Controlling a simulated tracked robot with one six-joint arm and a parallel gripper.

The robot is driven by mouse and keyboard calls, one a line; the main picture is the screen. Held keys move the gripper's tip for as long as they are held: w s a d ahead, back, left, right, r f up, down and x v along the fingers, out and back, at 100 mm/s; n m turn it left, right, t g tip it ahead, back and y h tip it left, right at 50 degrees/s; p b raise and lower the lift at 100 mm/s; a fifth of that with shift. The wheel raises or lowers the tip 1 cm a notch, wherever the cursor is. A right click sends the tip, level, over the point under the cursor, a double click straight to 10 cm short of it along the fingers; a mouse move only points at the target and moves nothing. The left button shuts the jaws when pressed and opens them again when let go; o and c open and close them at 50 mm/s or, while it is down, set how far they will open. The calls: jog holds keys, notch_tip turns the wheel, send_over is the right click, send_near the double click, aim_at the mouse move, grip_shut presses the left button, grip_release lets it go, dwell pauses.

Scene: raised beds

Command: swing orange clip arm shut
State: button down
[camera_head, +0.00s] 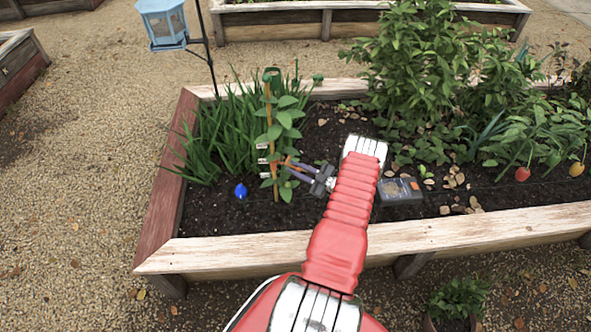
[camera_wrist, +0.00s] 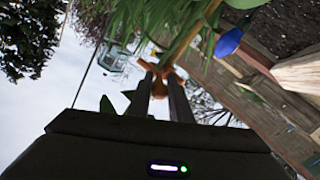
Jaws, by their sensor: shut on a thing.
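An orange clip (camera_head: 275,168) sits low on a thin upright stake (camera_head: 268,105) beside a leafy green plant (camera_head: 285,125) in the raised bed. My gripper (camera_head: 284,168) reaches in from the right, with its two dark fingers at the clip. In the wrist view the orange clip (camera_wrist: 160,70) shows at the fingertips, and my gripper (camera_wrist: 159,80) is shut on an orange part of it. The clip's arm is too small, and too much covered by fingers and leaves, to tell its angle.
A blue bulb-shaped object (camera_head: 241,190) stands in the soil left of the stake. Long grassy leaves (camera_head: 215,140) grow behind it. A dark box (camera_head: 400,190) lies right of my arm. The wooden bed rim (camera_head: 225,250) runs along the front. A blue lantern (camera_head: 163,25) hangs behind.

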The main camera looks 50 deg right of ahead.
jog(key=shift+d+n+g+y, duration=0.15)
jog(key=shift+d+n+y, duration=0.1)
jog(key=shift+n+y, duration=0.3)
jog(key=shift+d+n+g+y, duration=0.2)
jog(key=shift+n+y, duration=0.15)
jog(key=shift+y, duration=0.4)
jog(key=shift+w+d+r+n+g+y, duration=0.15)
jog(key=shift+d+n+g+y, duration=0.15)
jog(key=shift+n+y, duration=0.5)
jog(key=shift+w+d+f+n+g+y, duration=0.15)
jog(key=shift+n+g+y, duration=0.25)
jog(key=shift+y, duration=0.7)
jog(key=c, duration=1.7)
grip_release()
jog(key=shift+s, duration=0.1)
jog(key=v, duration=0.7)
jog(key=shift+s+d, duration=0.1)
jog(key=shift+s, duration=0.1)
jog(key=shift+s, duration=0.1)
